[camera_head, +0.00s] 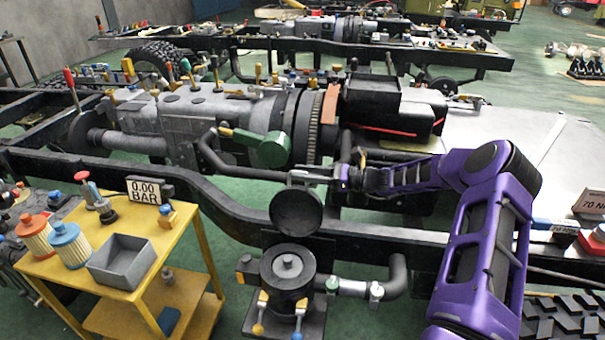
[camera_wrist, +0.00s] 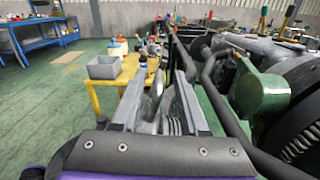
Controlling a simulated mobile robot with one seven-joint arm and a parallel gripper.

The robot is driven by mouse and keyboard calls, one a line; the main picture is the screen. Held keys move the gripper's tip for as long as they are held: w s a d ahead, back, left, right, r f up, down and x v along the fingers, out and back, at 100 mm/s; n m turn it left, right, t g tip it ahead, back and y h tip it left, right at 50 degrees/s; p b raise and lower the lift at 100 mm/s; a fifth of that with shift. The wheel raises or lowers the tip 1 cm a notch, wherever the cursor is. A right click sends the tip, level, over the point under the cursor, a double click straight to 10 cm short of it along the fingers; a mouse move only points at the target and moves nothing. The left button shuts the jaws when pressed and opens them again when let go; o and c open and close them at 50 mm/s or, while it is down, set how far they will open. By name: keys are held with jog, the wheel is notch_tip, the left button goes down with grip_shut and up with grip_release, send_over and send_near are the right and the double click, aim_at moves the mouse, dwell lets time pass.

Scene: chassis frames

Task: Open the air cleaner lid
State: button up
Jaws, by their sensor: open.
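The air cleaner (camera_head: 288,283) is a dark round canister with a grey knob at the middle of its top, at the lower middle of the head view. A dark round disc (camera_head: 297,212), which looks like its lid, stands steeply tilted behind and above the canister. My gripper (camera_head: 306,178) is at the disc's upper edge, with its jaws apart. In the wrist view the open fingers (camera_wrist: 160,88) point forward, and a grey rounded edge shows between them. Contact with the disc cannot be told. Two latches with a blue and a yellow ball hang at the canister's front.
A yellow cart (camera_head: 150,255) with a grey bin (camera_head: 122,262), filters and a gauge stands to the left. A black chassis rail (camera_head: 235,205) runs behind the canister. A green-capped engine part (camera_head: 268,150) lies beyond it. A pipe (camera_head: 385,280) leaves the canister's right side.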

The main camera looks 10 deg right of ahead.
jog(key=shift+a, duration=0.2)
grip_shut()
dwell(1.4)
